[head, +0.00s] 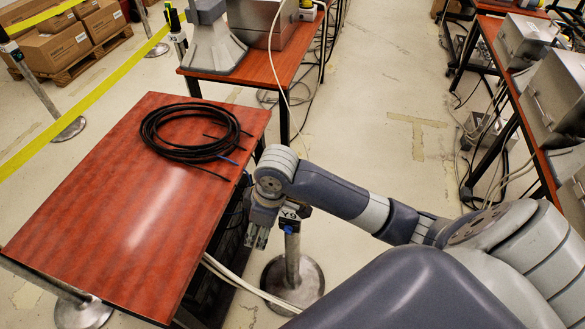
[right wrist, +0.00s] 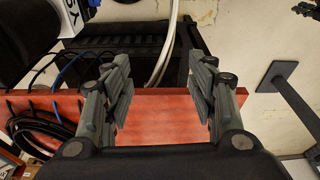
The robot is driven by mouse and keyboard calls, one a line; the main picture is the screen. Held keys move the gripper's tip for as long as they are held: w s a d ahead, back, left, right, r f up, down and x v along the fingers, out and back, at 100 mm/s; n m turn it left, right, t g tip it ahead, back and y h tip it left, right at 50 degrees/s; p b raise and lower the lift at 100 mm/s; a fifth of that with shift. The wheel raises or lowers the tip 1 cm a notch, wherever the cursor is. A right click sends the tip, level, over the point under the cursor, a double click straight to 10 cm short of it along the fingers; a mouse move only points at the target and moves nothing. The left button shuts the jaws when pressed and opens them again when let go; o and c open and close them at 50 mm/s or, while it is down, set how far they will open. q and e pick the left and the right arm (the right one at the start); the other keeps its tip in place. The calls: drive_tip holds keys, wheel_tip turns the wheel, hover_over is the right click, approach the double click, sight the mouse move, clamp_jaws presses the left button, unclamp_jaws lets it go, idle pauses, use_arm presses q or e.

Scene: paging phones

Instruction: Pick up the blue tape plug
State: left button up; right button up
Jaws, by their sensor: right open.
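A coil of black cable (head: 185,132) lies on the far right part of the red table, with several loose ends. One end carries a short blue piece, the blue tape plug (head: 229,160), near the table's right edge. My right gripper (head: 257,238) is open and empty, pointing down beside that right edge, nearer to me than the plug and apart from it. In the right wrist view the open fingers (right wrist: 160,98) have the table edge between them in the picture. My left gripper is not in view.
The red table (head: 140,220) is bare apart from the coil. A metal post (head: 292,258) on a round base stands by my right gripper. White cables (head: 235,278) run below the table's right side. Another red table (head: 255,68) with equipment stands behind.

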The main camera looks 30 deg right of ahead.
drive_tip(key=shift+m+g+h, duration=0.4)
drive_tip(key=shift+g+h, duration=0.5)
drive_tip(key=w+d+r, duration=0.3)
drive_tip(key=d+r, duration=0.1)
drive_tip(key=d, duration=0.1)
drive_tip(key=w+d+r, duration=0.3)
drive_tip(key=d+r, duration=0.2)
drive_tip(key=w+d+r, duration=0.3)
drive_tip(key=d+r, duration=0.2)
drive_tip(key=shift+d, duration=0.4)
wheel_tip(320, 180, down, 5)
drive_tip(key=shift+w+f+p, duration=0.1)
drive_tip(key=shift+p, duration=0.45)
drive_tip(key=shift+w+d+f+p, duration=0.15)
drive_tip(key=shift+f+p, duration=0.35)
drive_tip(key=shift+f, duration=0.8)
drive_tip(key=shift+w+a+f+p, duration=0.1)
drive_tip(key=shift+f+p, duration=0.35)
drive_tip(key=shift+f, duration=0.85)
drive_tip(key=c, duration=1.1)
